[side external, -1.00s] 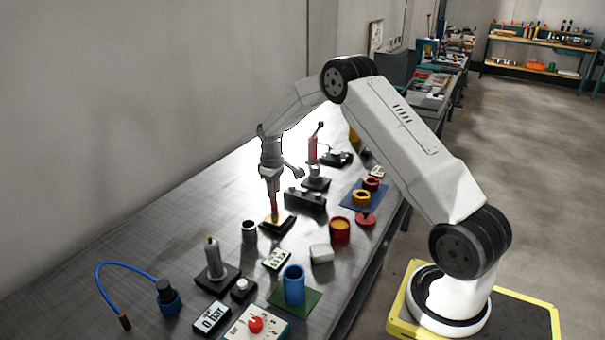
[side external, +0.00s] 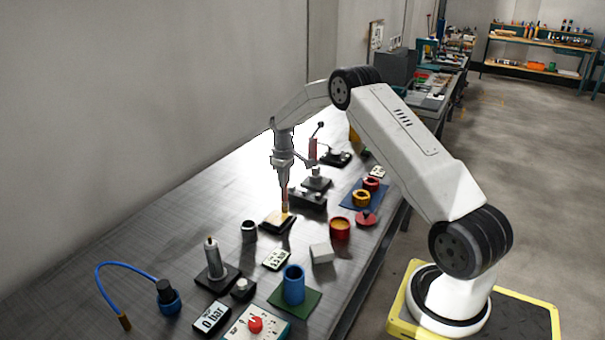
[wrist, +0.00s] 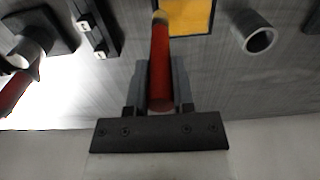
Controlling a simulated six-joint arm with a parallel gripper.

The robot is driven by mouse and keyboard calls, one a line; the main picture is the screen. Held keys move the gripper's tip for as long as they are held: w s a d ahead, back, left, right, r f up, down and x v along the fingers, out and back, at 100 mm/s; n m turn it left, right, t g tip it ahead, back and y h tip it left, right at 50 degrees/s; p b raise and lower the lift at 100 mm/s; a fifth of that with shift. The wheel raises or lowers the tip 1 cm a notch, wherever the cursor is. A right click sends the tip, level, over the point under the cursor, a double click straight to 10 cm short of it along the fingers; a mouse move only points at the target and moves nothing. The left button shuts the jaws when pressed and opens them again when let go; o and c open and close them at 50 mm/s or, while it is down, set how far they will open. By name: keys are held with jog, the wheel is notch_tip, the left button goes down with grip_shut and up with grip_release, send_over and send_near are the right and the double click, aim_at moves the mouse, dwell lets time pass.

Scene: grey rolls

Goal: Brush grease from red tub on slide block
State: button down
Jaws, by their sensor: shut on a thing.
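My gripper (side external: 284,184) is shut on the red handle of a brush (side external: 285,198), held upright with its tan tip down. The tip is at the far right part of a dark block with a yellow-orange top (side external: 272,220), apparently the slide block; I cannot tell if it touches. In the wrist view the red brush handle (wrist: 160,65) runs from between the fingers (wrist: 158,88) to the orange top (wrist: 192,18), its tip over the left edge. The red tub (side external: 340,231), with orange grease inside, stands open to the right; its red lid (side external: 366,218) lies beside it.
A dark block (side external: 307,200) and a stand with a red lever tool (side external: 315,170) are close behind my gripper. The left of the table is largely clear.

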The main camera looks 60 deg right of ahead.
jog(key=shift+r, duration=4.05)
jog(key=shift+a, duration=0.1)
